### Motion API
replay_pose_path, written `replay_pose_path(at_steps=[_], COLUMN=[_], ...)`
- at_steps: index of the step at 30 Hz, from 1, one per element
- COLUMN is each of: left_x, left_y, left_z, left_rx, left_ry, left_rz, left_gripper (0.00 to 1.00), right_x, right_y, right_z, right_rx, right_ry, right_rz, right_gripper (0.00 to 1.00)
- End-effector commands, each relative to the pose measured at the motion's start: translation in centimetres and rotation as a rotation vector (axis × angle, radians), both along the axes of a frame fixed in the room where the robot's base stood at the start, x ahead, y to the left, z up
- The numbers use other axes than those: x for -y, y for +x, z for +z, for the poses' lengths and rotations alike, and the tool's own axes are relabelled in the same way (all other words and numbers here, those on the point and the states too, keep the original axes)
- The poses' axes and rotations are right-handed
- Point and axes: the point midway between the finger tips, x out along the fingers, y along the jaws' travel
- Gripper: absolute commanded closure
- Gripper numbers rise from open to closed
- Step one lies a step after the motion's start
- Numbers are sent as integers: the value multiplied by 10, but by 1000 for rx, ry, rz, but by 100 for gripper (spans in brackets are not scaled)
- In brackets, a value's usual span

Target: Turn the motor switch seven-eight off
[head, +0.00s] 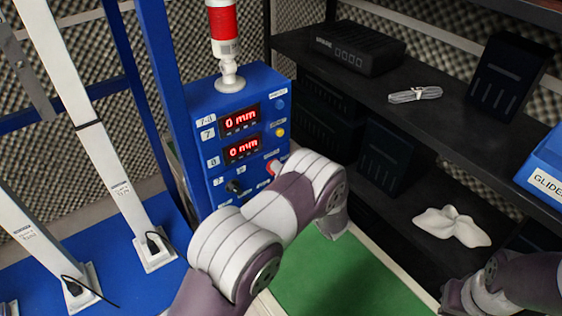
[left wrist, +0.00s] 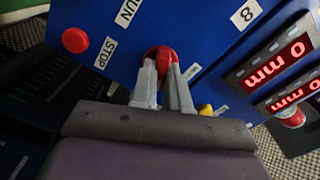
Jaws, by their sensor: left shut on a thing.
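The blue control box (head: 235,100) stands at centre in the head view, with a "7-8" label at its top and two red "0 mm" displays (head: 240,119). A red knob (head: 272,168) shows at its right side, partly covered by my left arm. In the left wrist view my left gripper (left wrist: 162,66) is shut on the red knob (left wrist: 160,51), one finger on each side. "RUN" and "STOP" labels (left wrist: 106,54) lie left of it, with a red button (left wrist: 75,40) beyond. Which way the knob points is hidden. My right gripper is out of view; only part of that arm shows.
A black rotary knob (head: 235,186) sits lower on the panel, and a yellow button (head: 280,132) near its right edge. A red-and-white beacon (head: 224,25) stands on top. Dark shelves (head: 390,75) with boxes are at right; white posts (head: 100,160) at left.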

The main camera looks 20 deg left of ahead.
Motion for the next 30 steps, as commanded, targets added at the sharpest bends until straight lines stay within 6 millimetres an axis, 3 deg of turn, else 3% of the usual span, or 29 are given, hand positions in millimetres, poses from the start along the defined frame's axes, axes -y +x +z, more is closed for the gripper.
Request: replay_pose_path(at_steps=[3,12,30], left_x=[0,0,0], left_y=[-1,0,0], left_z=[2,0,-3], left_rx=[-92,-280,-411], left_ry=[52,162,239], left_rz=[0,0,0], left_gripper=[100,100,100], right_x=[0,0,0], right_y=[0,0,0], right_z=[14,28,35], right_rx=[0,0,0], right_ry=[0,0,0], right_rz=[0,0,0], right_gripper=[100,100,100])
